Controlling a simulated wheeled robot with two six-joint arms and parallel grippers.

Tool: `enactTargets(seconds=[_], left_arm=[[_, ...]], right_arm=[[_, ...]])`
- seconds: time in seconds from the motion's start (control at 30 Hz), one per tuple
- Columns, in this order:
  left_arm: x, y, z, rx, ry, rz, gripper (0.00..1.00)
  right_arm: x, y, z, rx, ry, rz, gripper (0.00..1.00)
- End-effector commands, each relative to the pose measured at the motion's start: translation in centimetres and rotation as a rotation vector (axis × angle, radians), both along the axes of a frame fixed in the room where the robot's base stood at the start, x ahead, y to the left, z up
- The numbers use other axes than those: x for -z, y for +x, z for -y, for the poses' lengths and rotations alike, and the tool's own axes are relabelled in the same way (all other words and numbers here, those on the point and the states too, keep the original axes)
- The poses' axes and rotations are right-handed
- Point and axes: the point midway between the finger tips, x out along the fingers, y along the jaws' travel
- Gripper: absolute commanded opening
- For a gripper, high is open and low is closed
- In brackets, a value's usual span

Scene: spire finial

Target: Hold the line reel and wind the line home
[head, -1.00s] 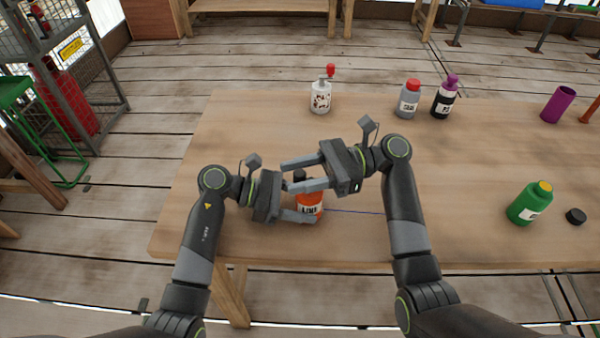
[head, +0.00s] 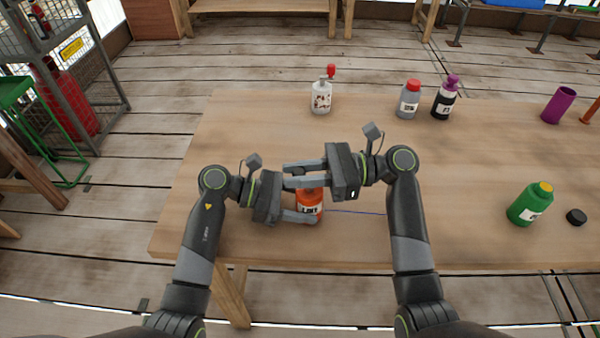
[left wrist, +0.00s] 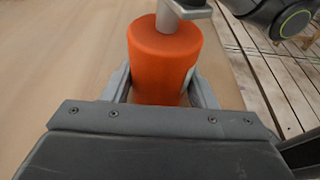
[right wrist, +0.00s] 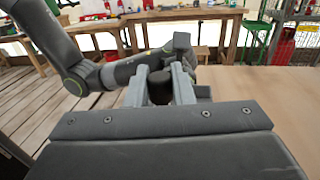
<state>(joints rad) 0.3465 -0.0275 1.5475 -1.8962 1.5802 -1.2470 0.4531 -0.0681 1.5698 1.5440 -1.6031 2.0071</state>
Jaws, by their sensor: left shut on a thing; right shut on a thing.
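The line reel (head: 310,205) is an orange upright cylinder with a white label, standing near the table's front left. My left gripper (head: 302,201) is shut on its body from the left; in the left wrist view the orange body (left wrist: 165,62) sits between the two fingers. A thin blue line (head: 357,212) runs from the reel to the right. My right gripper (head: 290,176) reaches over the reel's top from the right. It is shut on the dark crank knob (right wrist: 160,88), seen between its fingers in the right wrist view. The crank arm (left wrist: 188,12) shows above the reel.
A white bottle with a red-knobbed top (head: 321,97) stands at the back. A grey red-capped bottle (head: 409,100), black bottle (head: 444,100) and purple cup (head: 558,105) stand behind right. A green bottle (head: 528,205) and black cap (head: 576,216) are at right. The table's middle is clear.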

Motion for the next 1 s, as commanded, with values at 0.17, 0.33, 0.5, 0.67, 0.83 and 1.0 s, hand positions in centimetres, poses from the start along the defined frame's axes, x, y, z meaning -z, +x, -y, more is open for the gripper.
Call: enactTargets(seconds=[0.17, 0.33, 0.5, 0.67, 0.83, 1.0], left_arm=[[0.0, -0.03, 0.02, 0.001, -0.001, 0.0, 0.39], [0.0, -0.03, 0.03, 0.001, -0.001, 0.0, 0.39], [-0.02, -0.03, 0.04, 0.001, -0.001, 0.0, 0.39], [-0.02, -0.03, 0.05, 0.001, -0.002, 0.0, 0.39], [-0.03, -0.03, 0.05, 0.001, -0.002, 0.0, 0.39], [-0.03, -0.03, 0.04, 0.001, -0.002, 0.0, 0.39]], right_arm=[[0.13, 0.16, -0.12, 0.129, 0.0, -0.002, 0.0], [0.09, 0.41, -0.21, 0.236, 0.001, -0.002, 0.0], [0.11, 0.61, -0.23, 0.313, 0.001, -0.003, 0.0], [0.12, 0.74, -0.19, 0.356, 0.0, -0.003, 0.0], [0.11, 0.81, -0.16, 0.372, -0.001, -0.002, 0.0], [0.1, 0.82, -0.14, 0.373, -0.001, -0.001, 0.0]])
